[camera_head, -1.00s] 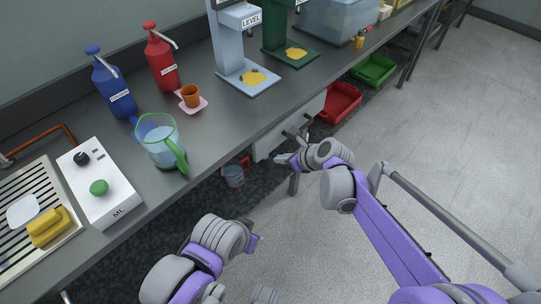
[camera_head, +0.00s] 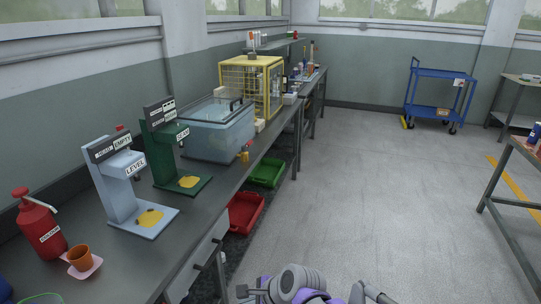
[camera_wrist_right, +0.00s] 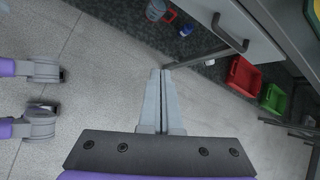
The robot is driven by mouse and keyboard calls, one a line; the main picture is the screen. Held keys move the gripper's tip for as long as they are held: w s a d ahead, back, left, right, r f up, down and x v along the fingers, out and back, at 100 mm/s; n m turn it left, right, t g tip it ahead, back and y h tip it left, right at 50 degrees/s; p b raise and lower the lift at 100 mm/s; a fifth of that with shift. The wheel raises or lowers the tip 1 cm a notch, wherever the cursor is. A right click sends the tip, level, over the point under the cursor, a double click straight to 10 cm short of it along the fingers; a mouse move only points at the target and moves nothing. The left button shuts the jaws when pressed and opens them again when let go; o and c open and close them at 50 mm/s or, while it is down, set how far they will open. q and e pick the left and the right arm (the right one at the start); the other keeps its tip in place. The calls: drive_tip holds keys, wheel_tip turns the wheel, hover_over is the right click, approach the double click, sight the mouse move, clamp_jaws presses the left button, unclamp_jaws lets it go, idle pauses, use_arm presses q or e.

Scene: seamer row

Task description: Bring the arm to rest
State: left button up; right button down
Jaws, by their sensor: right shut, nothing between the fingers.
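My right arm shows at the bottom edge of the head view, with its right gripper (camera_head: 246,292) partly cut off by the frame. In the right wrist view the two grey fingers of the right gripper (camera_wrist_right: 161,74) lie together, shut, with nothing between them. They are over the floor, in front of the workbench and apart from it. The left gripper is not seen in the head view now.
The workbench (camera_head: 203,217) runs along the left, with a drawer front (camera_wrist_right: 240,32) and handle near the right gripper. A red bin (camera_head: 244,213) and a green bin (camera_head: 266,173) sit below. The floor (camera_head: 365,190) to the right is open; a blue cart (camera_head: 437,95) stands far back.

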drive_tip(key=s+d+f+n+t+h, duration=0.1)
drive_tip(key=s+d+f+n+h, duration=0.15)
drive_tip(key=s+d+n, duration=0.7)
drive_tip(key=s+d+f+n+h, duration=0.2)
drive_tip(key=s+d+n+h, duration=0.2)
drive_tip(key=s+d+n, duration=0.8)
use_arm(q)
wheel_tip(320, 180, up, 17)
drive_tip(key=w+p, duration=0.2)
drive_tip(key=p, duration=1.3)
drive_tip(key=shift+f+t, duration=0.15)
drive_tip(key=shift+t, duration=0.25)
use_arm(e)
drive_tip(key=w+d+r+m, duration=0.1)
drive_tip(key=r+m, duration=0.1)
drive_tip(key=r, duration=0.6)
drive_tip(key=w+d+r+m+t, duration=0.1)
drive_tip(key=w+d+r+m, duration=0.1)
drive_tip(key=r, duration=0.6)
drive_tip(key=shift+w+r+m, duration=0.15)
drive_tip(key=shift+w+m, duration=0.1)
drive_tip(key=shift+m, duration=0.1)
